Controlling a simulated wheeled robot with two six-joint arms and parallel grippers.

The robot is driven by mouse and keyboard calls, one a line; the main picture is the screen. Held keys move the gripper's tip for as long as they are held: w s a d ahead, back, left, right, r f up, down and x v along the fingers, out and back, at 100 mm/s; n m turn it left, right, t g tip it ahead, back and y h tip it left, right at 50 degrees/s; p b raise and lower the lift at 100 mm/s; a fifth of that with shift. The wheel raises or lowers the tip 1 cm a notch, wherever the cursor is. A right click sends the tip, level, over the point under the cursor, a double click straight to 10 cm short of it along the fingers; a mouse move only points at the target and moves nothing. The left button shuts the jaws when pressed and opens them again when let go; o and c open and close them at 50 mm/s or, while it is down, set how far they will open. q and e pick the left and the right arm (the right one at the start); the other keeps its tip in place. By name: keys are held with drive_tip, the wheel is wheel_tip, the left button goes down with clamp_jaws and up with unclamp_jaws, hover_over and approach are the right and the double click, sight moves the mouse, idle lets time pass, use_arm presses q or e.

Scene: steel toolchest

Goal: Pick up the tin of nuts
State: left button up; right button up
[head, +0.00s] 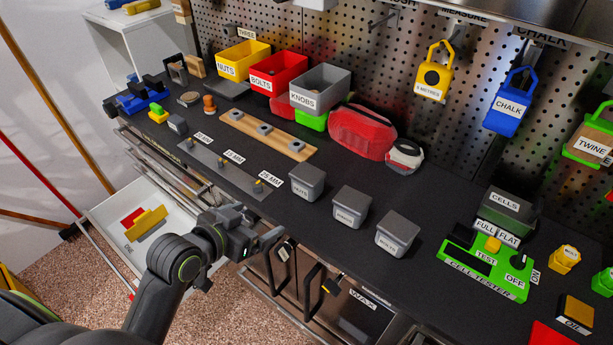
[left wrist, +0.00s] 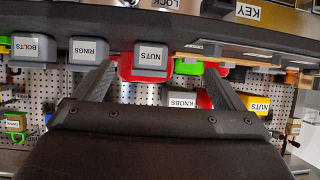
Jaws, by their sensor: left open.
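The tin of nuts (head: 307,182) is a small grey lidded tin with a white label. It stands on the dark worktop near its front edge, leftmost of three similar tins in the head view. My left gripper (head: 277,240) is open and empty, in front of the worktop edge and short of the tin. In the left wrist view the nuts tin (left wrist: 151,58) lies ahead, between the two spread fingers (left wrist: 150,72). No contact with it shows. My right gripper is not in view.
Grey tins of rings (head: 351,207) and bolts (head: 397,235) stand to the right. A yellow open bin (head: 244,60), also labelled nuts, stands at the back. A wooden strip (head: 268,135) and red pouch (head: 362,132) lie behind.

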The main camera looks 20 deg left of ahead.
sight(308, 182)
use_arm(q)
drive_tip(key=shift+m+t+h, duration=0.3)
drive_tip(key=shift+t+h, duration=0.1)
drive_tip(key=shift+h, duration=0.1)
drive_tip(key=w+d, duration=0.1)
drive_tip(key=w, duration=0.2)
drive_tip(key=w+d+p, duration=0.1)
drive_tip(key=w+d, duration=0.1)
drive_tip(key=w, duration=0.2)
drive_tip(key=w+d+p, duration=0.1)
drive_tip(key=w, duration=0.3)
drive_tip(key=shift+w+d+f, duration=0.1)
drive_tip(key=shift+d+f, duration=0.25)
drive_tip(key=shift+d, duration=0.05)
drive_tip(key=shift+p+x, duration=0.85)
drive_tip(key=shift+x, duration=2.3)
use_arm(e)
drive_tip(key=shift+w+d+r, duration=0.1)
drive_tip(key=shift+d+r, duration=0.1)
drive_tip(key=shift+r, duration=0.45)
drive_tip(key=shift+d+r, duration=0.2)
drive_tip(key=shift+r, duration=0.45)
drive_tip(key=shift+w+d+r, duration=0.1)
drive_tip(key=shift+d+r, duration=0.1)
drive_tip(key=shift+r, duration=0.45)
use_arm(q)
drive_tip(key=shift+a+f, duration=0.1)
drive_tip(key=shift+c, duration=0.3)
